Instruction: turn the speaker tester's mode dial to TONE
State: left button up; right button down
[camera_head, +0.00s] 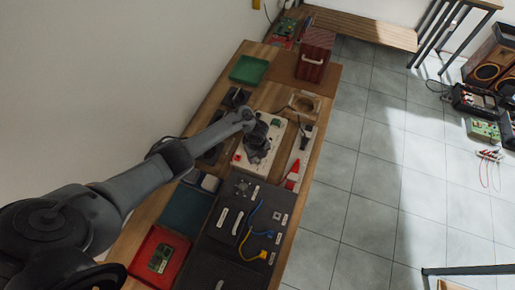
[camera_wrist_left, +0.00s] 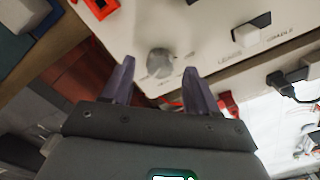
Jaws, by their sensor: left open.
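A white panel device (camera_head: 269,157) lies on the bench, under my left gripper (camera_head: 257,141) in the head view. In the left wrist view, the white panel (camera_wrist_left: 205,40) has a round grey dial (camera_wrist_left: 159,58) with small markings around it, too blurred to read. My left gripper (camera_wrist_left: 159,68) is open, and its two fingertips sit on either side of the dial in that view. I cannot tell whether they touch it. A black-and-white switch (camera_wrist_left: 251,31) is on the same panel, to the right. In the head view my gripper hides the dial. My right gripper is in neither view.
A dark panel (camera_head: 225,235) with cables and a red tray (camera_head: 150,268) with a green board lie nearer. A green tray (camera_head: 249,69) and a red box (camera_head: 313,62) stand farther back. Speakers (camera_head: 488,72) stand on the floor at right. The tiled floor beside the bench is clear.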

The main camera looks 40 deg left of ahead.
aim_at(257, 159)
pick_arm(q)
notch_tip(257, 159, up, 9)
jog(key=p, duration=0.2)
dwell(0.6)
